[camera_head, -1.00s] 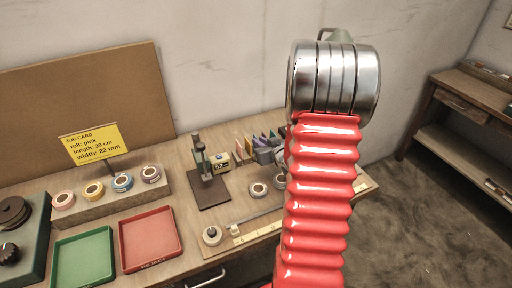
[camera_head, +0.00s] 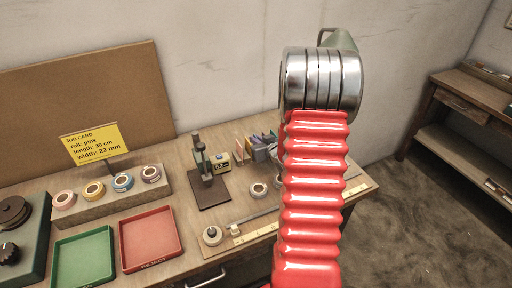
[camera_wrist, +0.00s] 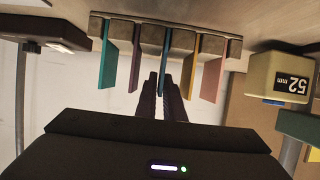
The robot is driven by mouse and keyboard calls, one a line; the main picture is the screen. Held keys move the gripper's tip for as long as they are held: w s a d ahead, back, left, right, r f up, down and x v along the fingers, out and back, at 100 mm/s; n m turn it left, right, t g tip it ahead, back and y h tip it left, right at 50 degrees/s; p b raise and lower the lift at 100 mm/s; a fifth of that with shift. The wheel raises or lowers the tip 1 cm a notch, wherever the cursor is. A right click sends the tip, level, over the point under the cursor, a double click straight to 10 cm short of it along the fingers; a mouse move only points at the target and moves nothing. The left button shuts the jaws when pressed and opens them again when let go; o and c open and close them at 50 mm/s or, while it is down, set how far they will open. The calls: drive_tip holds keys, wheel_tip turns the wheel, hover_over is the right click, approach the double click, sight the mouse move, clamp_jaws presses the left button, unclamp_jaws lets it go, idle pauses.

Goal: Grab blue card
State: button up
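The blue card (camera_wrist: 166,50) stands in the middle of a row in a slotted holder (camera_wrist: 220,45), seen nearly edge-on in the wrist view. My gripper (camera_wrist: 161,76) points at it, its two dark fingers a narrow gap apart. The blue card's free end lies in line with that gap, at the fingertips. I see no clear contact, and the depth between them is hard to judge. In the head view my red arm partly hides the card row, and I cannot clearly make out the blue card there.
A teal card (camera_wrist: 107,55) and a mauve card (camera_wrist: 136,58) stand on one side of the blue card. A yellow card (camera_wrist: 190,65) and a pink card (camera_wrist: 211,78) stand on the other. A box marked 52 mm (camera_wrist: 275,78) is nearby. Tape rolls and trays occupy the bench's left.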

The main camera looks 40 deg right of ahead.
clamp_jaws()
drive_tip(key=shift+r, duration=0.1)
wheel_tip(320, 180, up, 10)
drive_tip(key=shift+f, duration=0.1)
idle(0.7)
idle(0.5)
